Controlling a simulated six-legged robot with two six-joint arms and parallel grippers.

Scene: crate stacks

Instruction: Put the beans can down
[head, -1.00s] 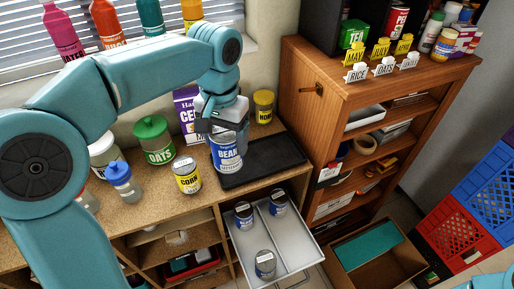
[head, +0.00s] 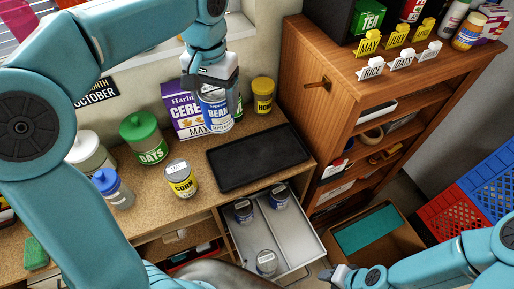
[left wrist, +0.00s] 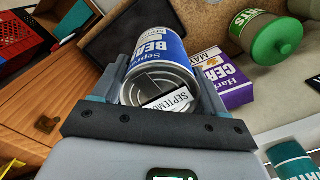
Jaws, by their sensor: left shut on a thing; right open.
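The blue-and-white beans can (head: 215,112) is upright in my left gripper (head: 212,84), in front of the purple cereal box (head: 185,112). It is just beyond the back-left corner of the black tray (head: 230,178); I cannot tell whether its base touches the counter. In the left wrist view the beans can (left wrist: 163,45) sits between the fingers of my left gripper (left wrist: 160,82), with a SEPTEMBER label on its lid. My right gripper (head: 345,275) is open and low at the bottom, right of the open drawer.
The tray is bare. The open drawer (head: 300,240) holds three cans. A wooden shelf unit (head: 320,130) rises at the right.

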